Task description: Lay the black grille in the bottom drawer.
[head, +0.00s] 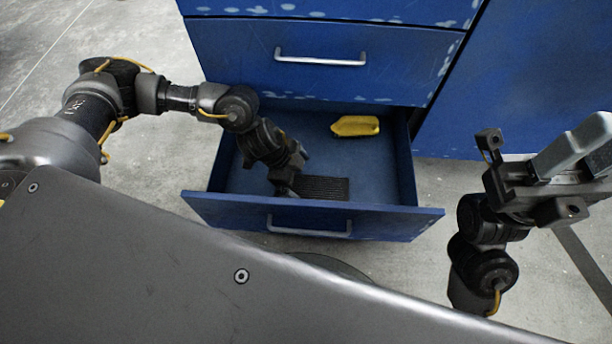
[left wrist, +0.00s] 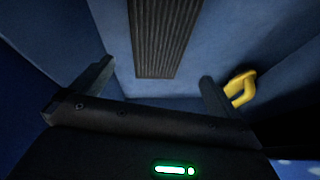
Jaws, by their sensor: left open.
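The black ribbed grille (head: 325,188) lies flat on the floor of the open bottom drawer (head: 415,172), near its front panel. My left gripper (head: 285,187) reaches down into the drawer at the grille's left end, partly hiding it. In the left wrist view, the grille (left wrist: 162,35) extends away beyond and between the spread fingers of my left gripper (left wrist: 157,75), which are open with nothing held. My right gripper (head: 575,150) is outside the drawer at the right, pointing up and right; its finger gap is unclear.
A yellow object (head: 356,126) lies toward the back of the drawer, and it shows at the right in the left wrist view (left wrist: 241,88). The closed blue drawer (head: 320,75) above overhangs the back. Bare drawer floor lies between the yellow object and the grille.

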